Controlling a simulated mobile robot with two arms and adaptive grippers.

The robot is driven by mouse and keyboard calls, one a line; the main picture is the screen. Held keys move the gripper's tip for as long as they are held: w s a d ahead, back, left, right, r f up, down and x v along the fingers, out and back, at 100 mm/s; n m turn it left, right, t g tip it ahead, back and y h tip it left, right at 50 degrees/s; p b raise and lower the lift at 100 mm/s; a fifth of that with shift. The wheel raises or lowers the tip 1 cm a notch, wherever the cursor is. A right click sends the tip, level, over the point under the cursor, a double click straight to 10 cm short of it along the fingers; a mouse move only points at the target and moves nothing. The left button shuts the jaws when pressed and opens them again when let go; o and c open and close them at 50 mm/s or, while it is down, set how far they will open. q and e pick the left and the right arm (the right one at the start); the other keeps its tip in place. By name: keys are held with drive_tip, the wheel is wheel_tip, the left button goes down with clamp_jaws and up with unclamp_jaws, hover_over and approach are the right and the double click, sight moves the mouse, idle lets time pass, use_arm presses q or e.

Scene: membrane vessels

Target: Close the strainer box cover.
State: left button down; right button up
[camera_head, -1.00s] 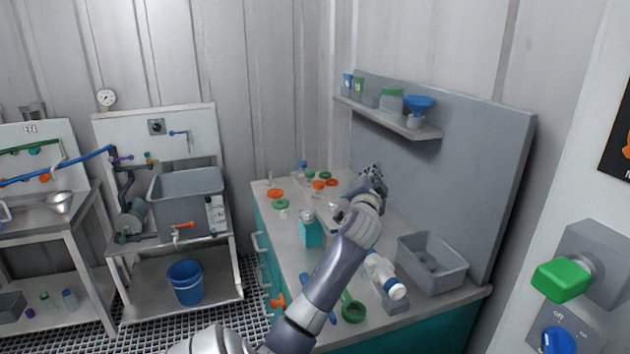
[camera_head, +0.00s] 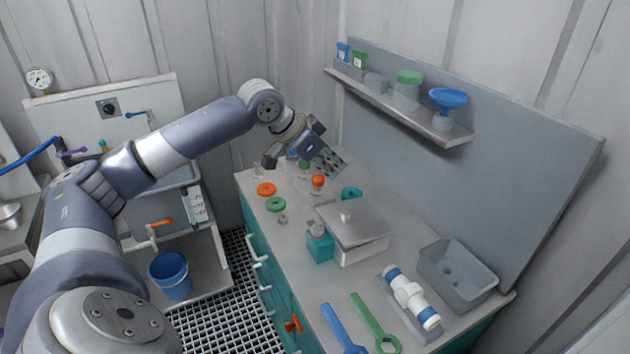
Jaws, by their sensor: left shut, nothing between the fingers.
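The strainer box (camera_head: 364,252) is a pale grey box in the middle of the counter. Its flat grey cover (camera_head: 352,229), with a small round knob (camera_head: 346,217), lies across the top of the box. I cannot tell from here whether its edges are fully seated all round. My left gripper (camera_head: 303,146) is beyond the box, above the back of the counter, clear of the cover. It is shut and empty; its fingertips are hard to make out. My right gripper is not in view.
Blue and green wrenches (camera_head: 375,322) lie in front. A shelf (camera_head: 400,112) overhangs the back.

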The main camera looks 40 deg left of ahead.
use_arm(q)
drive_tip(key=s, duration=0.1)
drive_tip(key=p, duration=0.3)
hover_over(346, 213)
drive_tip(key=shift+g, duration=0.3)
wheel_tip(346, 213, down, 7)
drive_tip(key=shift+f, duration=0.1)
wheel_tip(346, 213, down, 4)
drive_tip(key=shift+r+p, duration=0.2)
drive_tip(key=shift+p, duration=0.3)
drive_tip(key=shift+s+f, duration=0.15)
drive_tip(key=shift+f, duration=0.4)
